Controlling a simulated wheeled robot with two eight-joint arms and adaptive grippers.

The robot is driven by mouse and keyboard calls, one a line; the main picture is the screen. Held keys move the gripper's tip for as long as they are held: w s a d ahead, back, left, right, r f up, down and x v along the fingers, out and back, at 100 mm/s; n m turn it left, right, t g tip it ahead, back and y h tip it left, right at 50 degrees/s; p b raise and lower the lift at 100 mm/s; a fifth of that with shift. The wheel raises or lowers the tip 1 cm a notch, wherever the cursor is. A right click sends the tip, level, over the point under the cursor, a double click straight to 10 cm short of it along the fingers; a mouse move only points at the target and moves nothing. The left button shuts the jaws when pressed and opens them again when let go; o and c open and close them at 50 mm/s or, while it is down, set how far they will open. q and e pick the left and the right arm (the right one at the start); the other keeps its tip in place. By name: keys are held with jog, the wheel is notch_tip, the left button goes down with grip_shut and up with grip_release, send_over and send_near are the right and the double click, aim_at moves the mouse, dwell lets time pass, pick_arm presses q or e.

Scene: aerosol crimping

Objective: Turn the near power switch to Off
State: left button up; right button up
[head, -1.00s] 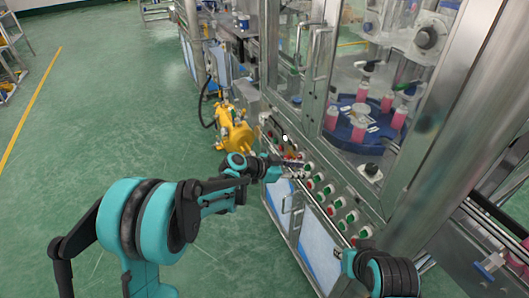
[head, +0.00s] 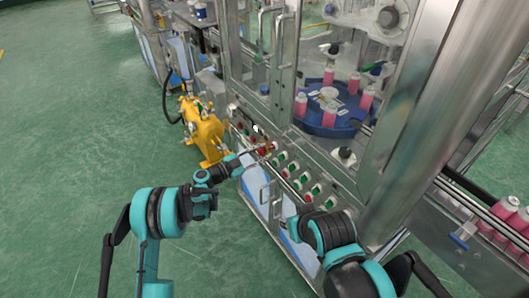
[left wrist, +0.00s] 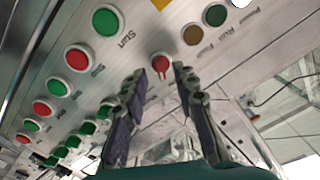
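In the left wrist view a small round red switch (left wrist: 161,66) with a raised grip sits on the metal control panel (left wrist: 228,70). Its grip points toward my gripper. My left gripper (left wrist: 160,70) is open, with one dark fingertip on each side of the switch; whether they touch it I cannot tell. In the head view the left gripper (head: 258,153) is at the left end of the button row, and its fingertips are small there. My right arm shows at the lower middle of the head view; its gripper cannot be made out.
Red and green buttons (left wrist: 107,21) run in rows beside the switch, close to the left finger. Dark indicator lamps (left wrist: 193,34) sit on the other side. A yellow machine (head: 205,133) stands left of the panel. A metal rail (head: 290,186) runs along the panel's front.

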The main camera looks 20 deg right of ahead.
aim_at(271, 147)
pick_arm(q)
jog(key=shift+x, duration=1.1)
grip_shut()
jog(key=shift+n+b, duration=0.7)
jog(key=shift+n, duration=0.5)
jog(key=n+b, duration=0.1)
jog(key=n, duration=0.2)
jog(key=shift+n, duration=0.3)
jog(key=n+b, duration=0.1)
jog(key=n, duration=0.4)
jog(key=shift+n, duration=0.4)
